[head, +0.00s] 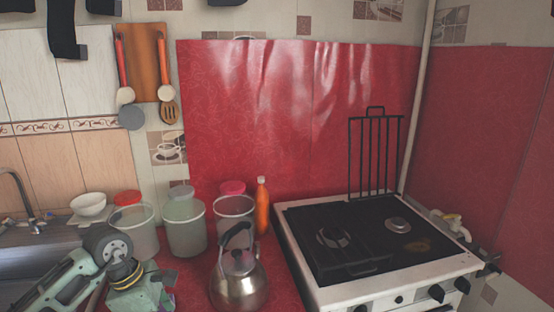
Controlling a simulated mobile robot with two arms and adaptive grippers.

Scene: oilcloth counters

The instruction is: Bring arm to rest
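Whether the grippers are open, shut or holding anything does not show.
A steel kettle (239,281) stands on the red counter, with plastic tubs (185,228) and an orange bottle (262,207) behind it. A stove (385,290) is at right.

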